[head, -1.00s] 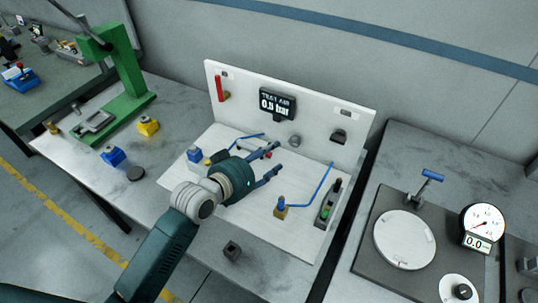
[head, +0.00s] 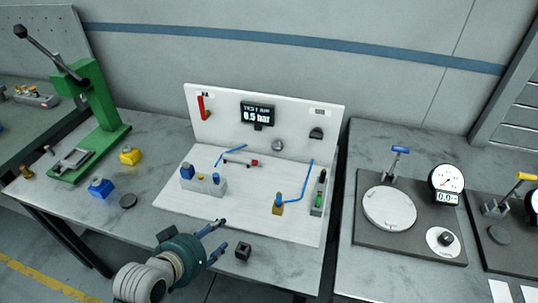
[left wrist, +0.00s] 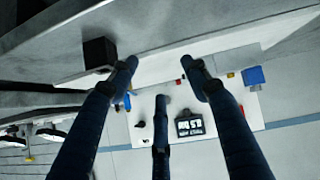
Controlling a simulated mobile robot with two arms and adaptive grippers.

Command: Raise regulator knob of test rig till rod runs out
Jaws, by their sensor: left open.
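The test rig (head: 235,205) is a white board with an upright back panel. Its display (head: 257,114) reads 0.5 bar and also shows in the left wrist view (left wrist: 189,124). A grey round knob (head: 277,146), which looks like the regulator knob, sits on the panel below and right of the display. A small grey cylinder (head: 240,161) with a red end lies at the panel's foot; I cannot tell how far its rod is out. My left gripper (head: 219,236) is open and empty by the board's front edge, well away from the knob. Its fingers also show in the left wrist view (left wrist: 163,72).
A black block (head: 243,252) stands just right of my left gripper. A green press (head: 95,115) stands left.

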